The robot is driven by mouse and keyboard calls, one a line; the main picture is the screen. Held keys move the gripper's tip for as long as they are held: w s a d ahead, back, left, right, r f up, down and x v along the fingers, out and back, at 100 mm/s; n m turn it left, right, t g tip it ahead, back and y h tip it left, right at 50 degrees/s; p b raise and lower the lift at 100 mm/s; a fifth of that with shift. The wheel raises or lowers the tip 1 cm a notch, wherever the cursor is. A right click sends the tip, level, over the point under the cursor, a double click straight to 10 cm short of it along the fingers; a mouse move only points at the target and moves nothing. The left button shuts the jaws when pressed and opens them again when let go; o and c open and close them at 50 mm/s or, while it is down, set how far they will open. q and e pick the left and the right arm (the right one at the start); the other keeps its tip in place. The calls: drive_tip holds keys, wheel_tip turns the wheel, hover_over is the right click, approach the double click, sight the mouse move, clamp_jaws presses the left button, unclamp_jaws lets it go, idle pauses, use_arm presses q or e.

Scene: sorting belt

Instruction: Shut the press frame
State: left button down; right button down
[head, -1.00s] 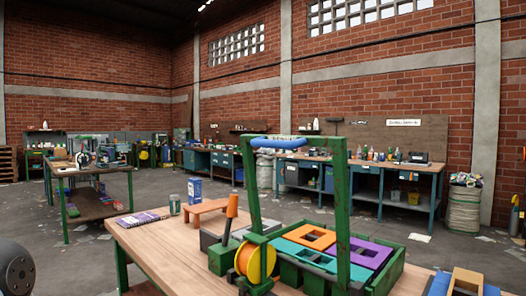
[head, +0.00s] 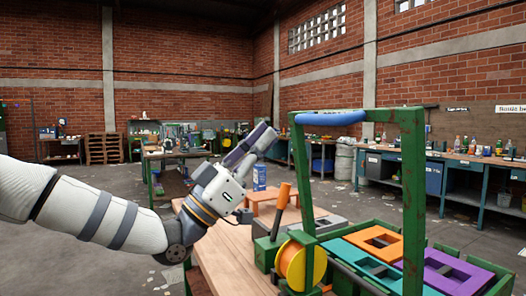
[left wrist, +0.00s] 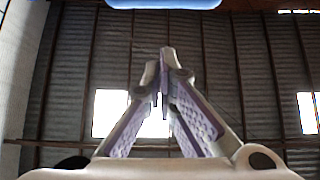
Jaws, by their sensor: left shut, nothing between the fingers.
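The press frame (head: 413,190) is a worn green metal frame, standing upright and open above the press bed. A blue padded bar (head: 330,118) runs along its top. Below are a green tray with teal (head: 352,262), orange (head: 374,243) and purple (head: 455,275) cut-out plates. My left gripper (head: 264,136) is shut and empty, pointing up, left of the blue bar and apart from it in the picture. In the left wrist view its purple-padded fingers (left wrist: 166,55) meet at the tips, with a blue edge (left wrist: 165,3) at the top. My right gripper is out of view.
Blue workbenches (head: 465,187) line the wall.

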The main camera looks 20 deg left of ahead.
use_arm(q)
drive_tip(key=w+d+r, duration=0.1)
drive_tip(key=w, duration=0.1)
drive_tip(key=w+d+r, duration=0.1)
drive_tip(key=w+d, duration=0.1)
drive_tip(key=w+d+r, duration=0.1)
drive_tip(key=w, duration=0.1)
drive_tip(key=shift+d+r, duration=0.1)
drive_tip(key=shift+d, duration=0.25)
